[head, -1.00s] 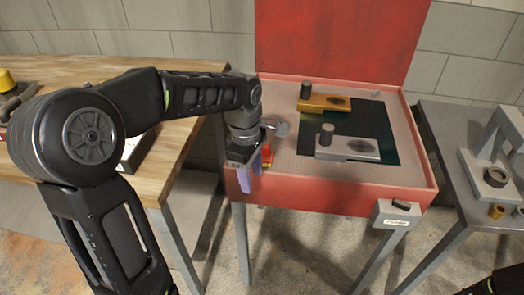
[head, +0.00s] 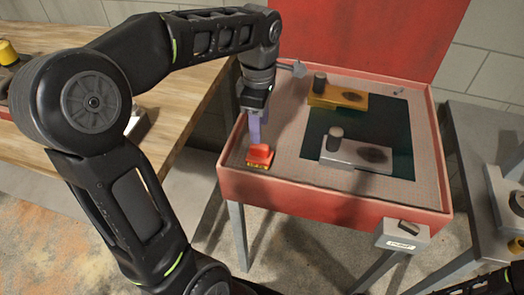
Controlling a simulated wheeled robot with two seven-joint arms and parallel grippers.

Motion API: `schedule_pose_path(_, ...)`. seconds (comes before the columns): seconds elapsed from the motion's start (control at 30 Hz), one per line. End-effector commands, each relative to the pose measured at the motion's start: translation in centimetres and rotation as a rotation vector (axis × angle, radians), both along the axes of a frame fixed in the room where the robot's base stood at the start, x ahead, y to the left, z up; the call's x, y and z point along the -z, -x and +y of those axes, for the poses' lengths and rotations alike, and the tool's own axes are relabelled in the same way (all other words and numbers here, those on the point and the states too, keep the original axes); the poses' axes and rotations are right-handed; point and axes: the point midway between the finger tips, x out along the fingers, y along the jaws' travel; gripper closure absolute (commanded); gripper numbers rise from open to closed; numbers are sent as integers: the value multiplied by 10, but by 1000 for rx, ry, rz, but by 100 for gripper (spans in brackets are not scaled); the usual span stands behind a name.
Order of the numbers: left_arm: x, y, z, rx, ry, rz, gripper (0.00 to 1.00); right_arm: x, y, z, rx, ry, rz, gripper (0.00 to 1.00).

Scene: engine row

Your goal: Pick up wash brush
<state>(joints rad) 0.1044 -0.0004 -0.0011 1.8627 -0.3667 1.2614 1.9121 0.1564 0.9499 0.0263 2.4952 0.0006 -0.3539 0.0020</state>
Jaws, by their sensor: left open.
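The wash brush (head: 260,155), a small red block with yellow bristles along its lower edge, lies at the front left corner of the red parts washer's grey work surface. My left gripper (head: 255,130) points down with its purple fingers just behind and above the brush. It is open and holds nothing. The fingers overlap the brush's upper edge in this view, and I cannot tell whether they touch it. My right gripper is not in view.
The red washer basin (head: 330,205) has a raised rim and an upright lid (head: 370,45). A grey spout (head: 292,68) stands beside my wrist. An orange part (head: 338,96) and a grey part (head: 355,153) sit to the right. A wooden bench (head: 185,110) is left.

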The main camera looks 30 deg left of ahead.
Motion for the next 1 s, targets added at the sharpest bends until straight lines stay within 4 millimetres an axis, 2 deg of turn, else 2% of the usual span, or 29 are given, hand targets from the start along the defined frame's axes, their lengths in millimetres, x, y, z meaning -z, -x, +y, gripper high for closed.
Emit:
schedule_pose_path(0.13,6,0,0,1,0,2,53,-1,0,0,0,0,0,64)
schedule_pose_path(0.33,25,0,0,1,1,2,53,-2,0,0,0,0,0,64)
schedule_pose_path(0.73,32,1,0,1,1,2,53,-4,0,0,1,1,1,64)
schedule_pose_path(1.0,69,2,0,1,0,4,53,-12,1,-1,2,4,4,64)
